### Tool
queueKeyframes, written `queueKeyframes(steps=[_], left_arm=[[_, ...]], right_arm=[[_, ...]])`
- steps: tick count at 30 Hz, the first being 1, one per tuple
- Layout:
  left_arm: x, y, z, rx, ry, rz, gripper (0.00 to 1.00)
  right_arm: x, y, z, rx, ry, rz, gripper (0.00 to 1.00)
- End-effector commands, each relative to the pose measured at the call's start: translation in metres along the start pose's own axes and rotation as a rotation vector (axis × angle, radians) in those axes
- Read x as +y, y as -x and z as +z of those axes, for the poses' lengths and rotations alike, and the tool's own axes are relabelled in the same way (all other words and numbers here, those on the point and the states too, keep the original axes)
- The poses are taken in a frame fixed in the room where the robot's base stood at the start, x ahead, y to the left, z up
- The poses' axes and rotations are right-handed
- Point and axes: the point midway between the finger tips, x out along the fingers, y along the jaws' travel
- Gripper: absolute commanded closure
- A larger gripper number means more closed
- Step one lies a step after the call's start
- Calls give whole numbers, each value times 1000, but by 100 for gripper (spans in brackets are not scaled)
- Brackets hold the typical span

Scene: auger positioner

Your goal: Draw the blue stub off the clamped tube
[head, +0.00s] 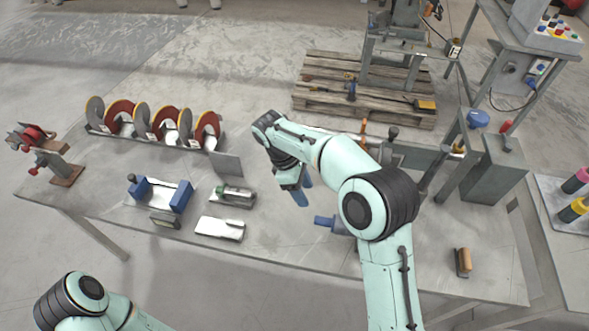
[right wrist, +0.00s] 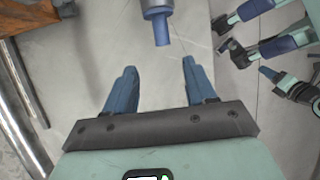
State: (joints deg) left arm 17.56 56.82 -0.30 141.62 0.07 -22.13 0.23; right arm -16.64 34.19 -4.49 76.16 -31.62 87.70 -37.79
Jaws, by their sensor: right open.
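The blue stub (head: 323,220) sticks out to the left from the end of the grey tube (head: 340,225) near the bench's front edge. My right arm hides the rest of the tube and whatever clamps it. My right gripper (head: 304,194) is open and empty, above and left of the stub in the head view, apart from it. In the right wrist view the stub (right wrist: 162,30) points towards the gap between the open blue fingers (right wrist: 160,68), just beyond their tips. The tube (right wrist: 156,5) shows behind it. My left gripper is out of view; only its arm shows in the head view.
A rack of red and grey discs (head: 155,122), a blue clamp-like fixture (head: 160,195) and small tools stand on the bench's left. A grey box (head: 490,170) and a wooden-handled tool (head: 463,262) are on the right.

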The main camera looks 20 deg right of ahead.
Motion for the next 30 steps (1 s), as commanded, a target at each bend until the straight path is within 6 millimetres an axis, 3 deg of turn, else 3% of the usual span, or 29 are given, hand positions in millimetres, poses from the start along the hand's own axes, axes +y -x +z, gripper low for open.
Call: queueKeyframes(steps=[8, 21, 30], left_arm=[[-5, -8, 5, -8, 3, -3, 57], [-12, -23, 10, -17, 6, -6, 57], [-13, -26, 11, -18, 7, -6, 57]], right_arm=[[-1, -26, 0, -3, -1, -5, 45], [-1, -108, 0, -3, -1, -4, 45], [0, -133, 0, 1, -2, -1, 45]])
